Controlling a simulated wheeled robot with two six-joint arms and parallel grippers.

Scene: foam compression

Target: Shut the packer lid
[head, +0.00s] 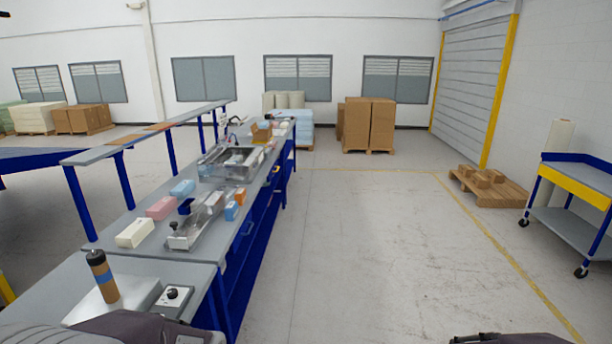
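A long grey-topped workbench (185,251) with a blue frame runs away from me on the left. A metal device with a narrow trough (184,242) stands near its right edge, with small black parts at its near end. Farther back is a wider, open-looking metal box (212,163). I cannot tell which of these is the packer, or make out its lid; both are small from here. Dark parts of my own arms show at the bottom edge. Neither gripper is in view.
Foam-like blocks in cream (135,233), pink (163,207) and blue (182,188) lie on the bench. A brown cylinder (102,275) and a control box with a knob (172,300) are nearest. Floor right of the bench is clear; a blue cart (575,172) stands far right.

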